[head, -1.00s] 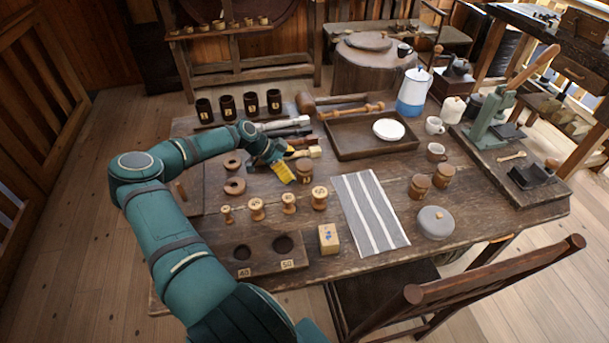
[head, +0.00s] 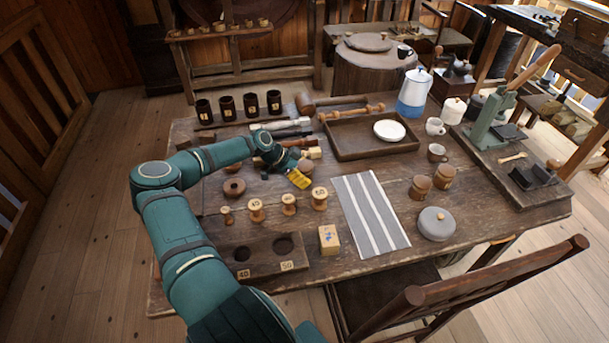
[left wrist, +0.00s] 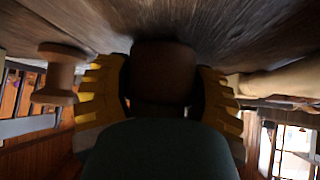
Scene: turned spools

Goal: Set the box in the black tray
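My left gripper (head: 299,178), with yellow finger pads, is low over the table at a small round lidded wooden box (head: 307,165), which it partly hides. In the left wrist view its fingers stand apart on either side of a dark brown rounded body (left wrist: 164,70); I cannot tell whether they touch it. A pale square wooden block (head: 329,240) with a blue mark stands near the front edge. A small black tray (head: 530,177) lies on the board at the right. A larger dark brown tray (head: 345,152) at the back holds a white plate. My right gripper is not in view.
Several spools (head: 256,210) stand in front of the gripper, behind a holed wooden rack (head: 262,263). A striped cloth (head: 370,215) lies to the right. Two more lidded round boxes (head: 420,187) and a grey lidded pot (head: 436,223) stand beyond it. A green press (head: 490,120) rises at the right.

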